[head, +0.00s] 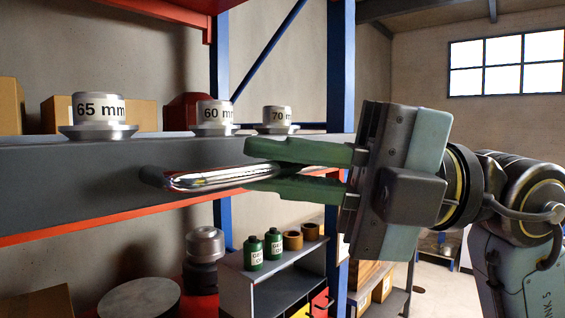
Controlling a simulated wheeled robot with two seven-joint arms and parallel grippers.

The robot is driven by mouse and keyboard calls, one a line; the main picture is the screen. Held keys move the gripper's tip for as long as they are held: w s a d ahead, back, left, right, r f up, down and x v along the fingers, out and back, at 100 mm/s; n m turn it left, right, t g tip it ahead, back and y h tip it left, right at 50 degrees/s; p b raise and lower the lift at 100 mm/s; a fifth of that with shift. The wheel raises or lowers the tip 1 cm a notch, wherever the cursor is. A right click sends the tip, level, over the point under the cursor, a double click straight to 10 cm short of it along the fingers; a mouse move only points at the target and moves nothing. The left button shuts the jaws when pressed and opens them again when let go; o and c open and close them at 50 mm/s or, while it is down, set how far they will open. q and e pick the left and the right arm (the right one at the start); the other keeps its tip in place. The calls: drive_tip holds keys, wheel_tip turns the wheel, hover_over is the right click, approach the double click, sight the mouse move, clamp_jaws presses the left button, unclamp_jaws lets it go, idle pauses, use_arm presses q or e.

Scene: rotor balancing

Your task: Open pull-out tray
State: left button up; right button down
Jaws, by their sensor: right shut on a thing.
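The pull-out tray (70,190) is a long dark grey panel across the left and middle of the head view, with a shiny chrome bar handle (205,179) on its front. My right gripper (250,168) comes in from the right and its two green fingers are shut on the handle's right part, one above and one below. The fingers hide the handle's right end. Metal adapters marked 65 mm (98,108), 60 mm (215,114) and 70 mm (278,117) stand upright at the tray's top. My left gripper is not in view.
A blue upright post (340,60) stands behind my right gripper. Below the tray, a grey stand (270,272) holds green bottles (253,252) and brown rings (293,240). A round grey disc (140,298) lies lower left. Cardboard boxes (60,112) stand behind the adapters.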

drive_tip(key=c, duration=1.5)
unclamp_jaws()
drive_tip(key=shift+d, duration=0.1)
drive_tip(key=shift+d+f, duration=0.15)
drive_tip(key=shift+d, duration=0.15)
drive_tip(key=d+f+b, duration=0.1)
drive_tip(key=d+b, duration=0.3)
drive_tip(key=d, duration=0.8)
drive_tip(key=shift+w+d+f, duration=0.25)
drive_tip(key=shift+f, duration=0.05)
